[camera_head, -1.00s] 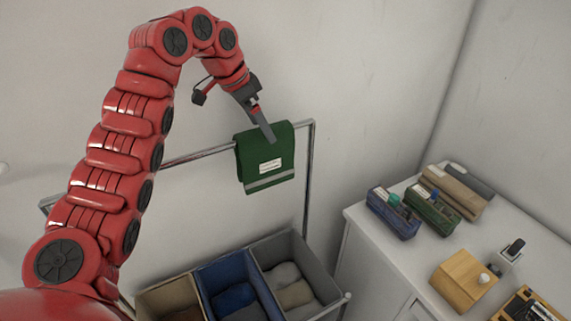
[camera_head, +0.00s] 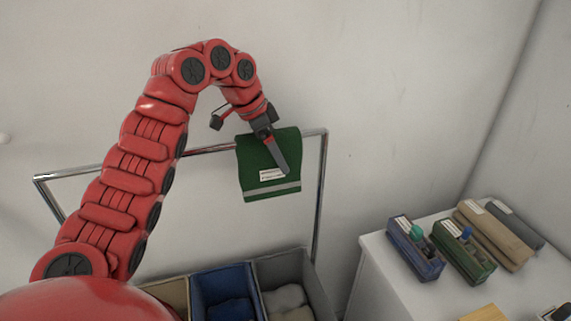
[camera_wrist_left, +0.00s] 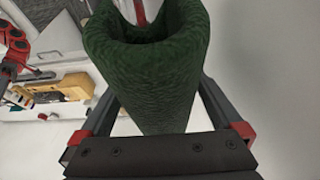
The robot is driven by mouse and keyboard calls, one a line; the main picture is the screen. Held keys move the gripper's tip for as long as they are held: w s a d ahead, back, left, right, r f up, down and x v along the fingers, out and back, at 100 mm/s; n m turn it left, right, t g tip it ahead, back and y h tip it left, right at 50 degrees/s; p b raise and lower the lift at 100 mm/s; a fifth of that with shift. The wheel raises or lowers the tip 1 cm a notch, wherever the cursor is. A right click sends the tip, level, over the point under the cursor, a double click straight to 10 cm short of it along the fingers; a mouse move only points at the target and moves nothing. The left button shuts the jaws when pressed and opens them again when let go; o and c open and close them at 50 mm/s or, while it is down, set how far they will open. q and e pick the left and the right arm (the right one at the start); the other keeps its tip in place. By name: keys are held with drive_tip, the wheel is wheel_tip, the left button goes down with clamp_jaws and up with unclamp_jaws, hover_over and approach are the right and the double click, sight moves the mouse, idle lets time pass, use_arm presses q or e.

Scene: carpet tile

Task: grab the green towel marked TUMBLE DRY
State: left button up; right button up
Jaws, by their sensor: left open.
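The green towel (camera_head: 252,158) hangs folded over the metal rail, with a white label and a pale stripe near its lower edge. The label's print is too small to read. My left gripper (camera_head: 284,168) is at the towel's upper right, with a finger in front of the cloth in the head view. In the left wrist view, the towel (camera_wrist_left: 148,85) shows as a hollow roll of cloth between the two spread fingers. The gripper is open; whether either finger touches the cloth is unclear. My right gripper is not discernible.
The rail (camera_head: 322,190) belongs to a metal frame by the wall. Below are a blue bin (camera_head: 222,276), a grey bin (camera_head: 302,266) and a beige bin, with cloths inside. At right, a white cabinet (camera_head: 378,262) carries a blue caddy (camera_head: 414,250), a green caddy (camera_head: 462,254) and rolled items.

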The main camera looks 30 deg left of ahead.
use_arm(q)
drive_tip(key=shift+s+a+f, duration=0.1)
drive_tip(key=shift+s+a, duration=0.05)
idle(0.3)
drive_tip(key=shift+f, duration=0.1)
drive_tip(key=shift+s, duration=0.1)
clamp_jaws()
idle(0.5)
drive_tip(key=shift+r, duration=0.2)
